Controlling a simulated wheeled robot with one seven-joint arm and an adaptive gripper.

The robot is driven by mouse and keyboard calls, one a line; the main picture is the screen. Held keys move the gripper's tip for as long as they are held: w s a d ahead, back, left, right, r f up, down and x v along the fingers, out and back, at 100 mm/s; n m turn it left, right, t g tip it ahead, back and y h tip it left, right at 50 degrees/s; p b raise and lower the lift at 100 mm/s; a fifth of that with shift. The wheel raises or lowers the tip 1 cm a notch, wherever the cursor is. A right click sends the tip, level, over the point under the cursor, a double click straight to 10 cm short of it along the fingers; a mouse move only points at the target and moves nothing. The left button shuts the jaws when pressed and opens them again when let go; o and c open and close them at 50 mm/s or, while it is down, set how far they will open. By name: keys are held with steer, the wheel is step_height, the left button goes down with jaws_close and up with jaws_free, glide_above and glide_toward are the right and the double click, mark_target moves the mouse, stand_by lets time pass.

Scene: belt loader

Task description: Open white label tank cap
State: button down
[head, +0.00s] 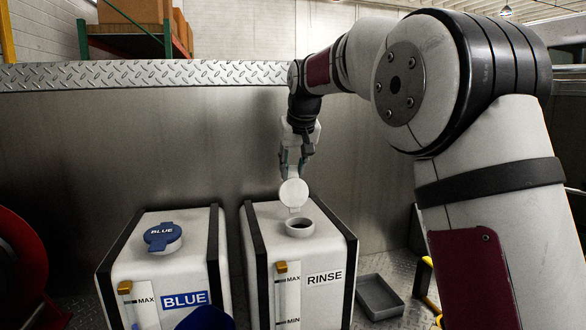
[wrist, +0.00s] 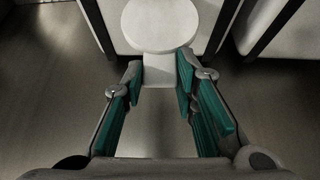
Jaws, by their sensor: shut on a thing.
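The white-label tank (head: 260,240) is marked RINSE and stands right of centre in the head view. Its round white cap (head: 293,193) is swung up and stands tilted behind the tank's round opening (head: 299,228), whose dark inside shows. My gripper (head: 291,168) is just above and behind the cap, over the back of the tank. In the wrist view the cap (wrist: 160,25) is at the top, and its short tab (wrist: 159,71) is between my gripper's fingers (wrist: 160,84). My gripper is shut on the cap at this tab.
A second tank (head: 180,265) with a blue label and a shut blue cap (head: 162,236) stands close on the left. A grey tray (head: 379,296) lies on the floor at right. A metal wall (head: 130,140) rises behind the tanks. A dark red reel (head: 20,265) is at far left.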

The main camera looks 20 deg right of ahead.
steer(key=shift+w+r, duration=0.2)
steer(key=shift+r, duration=0.05)
steer(key=c, duration=1.5)
jaws_free()
steer(key=shift+o, duration=1.1)
steer(key=shift+f, duration=0.15)
steer(key=v, duration=1.2)
steer(key=shift+s, duration=0.15)
